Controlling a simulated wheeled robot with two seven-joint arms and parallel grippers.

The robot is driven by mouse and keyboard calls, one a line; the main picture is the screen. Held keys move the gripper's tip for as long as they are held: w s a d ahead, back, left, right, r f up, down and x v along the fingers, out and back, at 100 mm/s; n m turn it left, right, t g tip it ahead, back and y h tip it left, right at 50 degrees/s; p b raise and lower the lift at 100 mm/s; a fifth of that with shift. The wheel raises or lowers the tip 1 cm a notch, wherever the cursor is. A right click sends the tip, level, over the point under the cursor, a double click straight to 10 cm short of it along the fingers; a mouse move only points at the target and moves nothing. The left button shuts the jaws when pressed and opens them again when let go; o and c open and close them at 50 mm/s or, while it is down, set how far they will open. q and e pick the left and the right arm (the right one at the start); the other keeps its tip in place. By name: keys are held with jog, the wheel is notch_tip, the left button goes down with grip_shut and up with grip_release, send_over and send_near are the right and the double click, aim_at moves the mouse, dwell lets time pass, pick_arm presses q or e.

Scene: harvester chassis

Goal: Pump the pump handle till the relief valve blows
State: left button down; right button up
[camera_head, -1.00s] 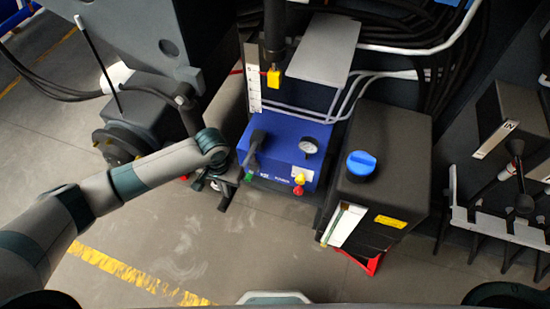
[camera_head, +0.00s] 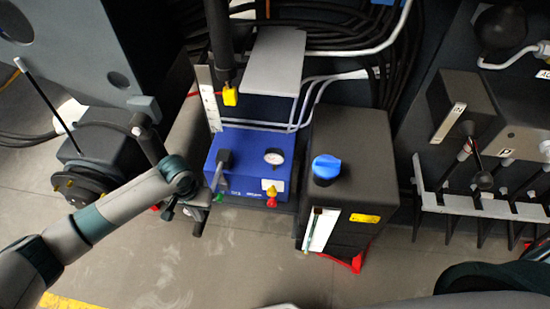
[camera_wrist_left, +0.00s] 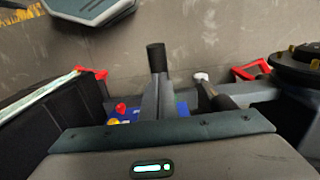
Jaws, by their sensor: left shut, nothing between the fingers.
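The blue pump unit (camera_head: 235,150) stands on the floor in the head view, with a round pressure gauge (camera_head: 274,157) on top. My left gripper (camera_head: 194,209) is shut and empty, just left of the pump handle. My right gripper is not in view.
A black tank (camera_head: 365,150) with a blue cap (camera_head: 326,167) stands right of the pump. A grey plate (camera_head: 270,62) and a vertical black post (camera_head: 222,45) are behind and above it. A lever block (camera_head: 465,110) is at the right. The floor in front is clear.

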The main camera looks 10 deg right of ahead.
pick_arm(q)
jog(key=shift+f, duration=0.1)
jog(key=shift+f+b, duration=2.55)
jog(key=shift+f, duration=3)
jog(key=r+p, duration=0.6)
jog(key=p, duration=0.1)
jog(key=r+p, duration=0.6)
jog(key=p, duration=0.1)
jog(key=shift+s+r+p, duration=0.2)
jog(key=shift+r+p, duration=0.1)
jog(key=shift+f, duration=0.1)
jog(key=shift+w+f+b, duration=0.2)
jog(key=shift+f+b, duration=1.6)
jog(key=shift+f, duration=0.9)
notch_tip(320, 180, up, 3)
jog(key=p, duration=0.3)
jog(key=shift+w+d+f, duration=0.1)
jog(key=shift+w, duration=0.05)
jog(key=shift+r, duration=2.35)
